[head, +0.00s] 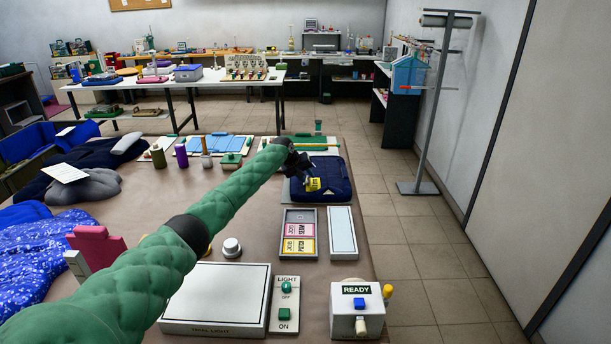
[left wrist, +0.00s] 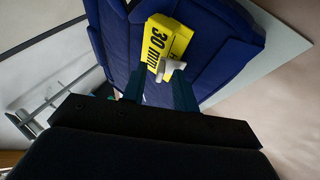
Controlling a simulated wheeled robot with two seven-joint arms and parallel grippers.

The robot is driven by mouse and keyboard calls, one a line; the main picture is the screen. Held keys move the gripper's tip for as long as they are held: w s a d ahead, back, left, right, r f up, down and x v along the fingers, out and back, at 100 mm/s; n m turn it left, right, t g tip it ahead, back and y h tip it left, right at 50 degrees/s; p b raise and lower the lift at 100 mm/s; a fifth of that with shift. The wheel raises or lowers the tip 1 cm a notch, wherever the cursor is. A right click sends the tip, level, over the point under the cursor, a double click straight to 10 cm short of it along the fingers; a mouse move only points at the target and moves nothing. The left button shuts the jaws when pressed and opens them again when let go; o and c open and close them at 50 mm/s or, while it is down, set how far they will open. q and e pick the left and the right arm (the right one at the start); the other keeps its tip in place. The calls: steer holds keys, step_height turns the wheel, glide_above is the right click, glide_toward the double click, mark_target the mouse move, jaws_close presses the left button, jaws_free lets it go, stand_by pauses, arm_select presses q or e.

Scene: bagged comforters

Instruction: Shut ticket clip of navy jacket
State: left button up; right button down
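The navy jacket (head: 334,180) lies folded on a pale board at the far right of the brown table. My left gripper (head: 303,176) is over the jacket's left part. In the left wrist view its two dark teal fingers (left wrist: 158,84) stand apart, tips close to the clip. I cannot tell whether a finger touches the clip. My right gripper is out of view.
Nearer on the table are a grey tray with pink and yellow tickets (head: 299,233), a pale panel (head: 342,234), a light box (head: 216,296), a light switch (head: 285,305) and a READY box (head: 357,310). Blue bedding (head: 40,250) lies left. A stand (head: 430,130) is right.

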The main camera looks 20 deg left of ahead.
arm_select(q)
steer(key=shift+f, duration=0.1)
steer(key=shift+c, duration=0.2)
jaws_close()
